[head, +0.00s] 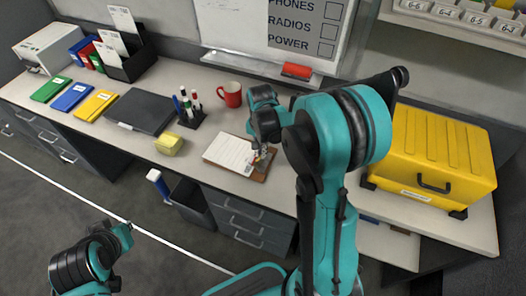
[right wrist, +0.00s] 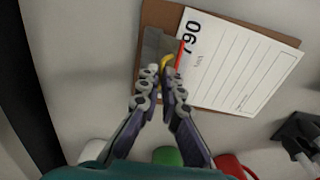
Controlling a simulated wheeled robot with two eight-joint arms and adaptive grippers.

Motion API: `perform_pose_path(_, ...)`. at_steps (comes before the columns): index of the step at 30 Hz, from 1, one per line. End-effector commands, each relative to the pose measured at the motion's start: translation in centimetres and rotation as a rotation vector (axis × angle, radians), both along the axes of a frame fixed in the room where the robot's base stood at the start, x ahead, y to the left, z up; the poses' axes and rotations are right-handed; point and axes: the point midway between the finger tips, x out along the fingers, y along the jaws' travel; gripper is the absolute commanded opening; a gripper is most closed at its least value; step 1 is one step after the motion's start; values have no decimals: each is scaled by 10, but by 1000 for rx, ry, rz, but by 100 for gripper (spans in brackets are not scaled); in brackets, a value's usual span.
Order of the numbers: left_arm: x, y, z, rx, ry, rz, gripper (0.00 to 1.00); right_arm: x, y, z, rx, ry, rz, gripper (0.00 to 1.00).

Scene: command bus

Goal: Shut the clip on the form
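The form (head: 230,152) is a white lined sheet on a brown clipboard (head: 252,174) on the desk. A yellow piece (right wrist: 167,60) and a red strip (right wrist: 180,55) show at the clip. My right gripper (right wrist: 161,76) has its fingertips close together over the clip, by the yellow piece; contact is unclear. In the head view, my right gripper (head: 262,155) is at the clipboard's right end. My left arm shows at lower left, its fingers not visible.
A red mug (head: 231,94), a marker holder (head: 190,117) and a yellow block (head: 169,144) stand near the clipboard. A yellow case (head: 430,150) stands to the right. A dark flat folder (head: 140,110) lies left. Bare desk surrounds the clipboard's left side.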

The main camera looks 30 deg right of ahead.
Motion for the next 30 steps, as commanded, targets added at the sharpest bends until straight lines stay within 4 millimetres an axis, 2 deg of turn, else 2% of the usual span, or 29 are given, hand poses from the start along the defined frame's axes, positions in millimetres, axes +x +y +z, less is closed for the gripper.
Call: perform_pose_path(30, 0, 0, -9, 0, 0, 0, 0, 13, 11, -10, 0, 0, 0, 0)
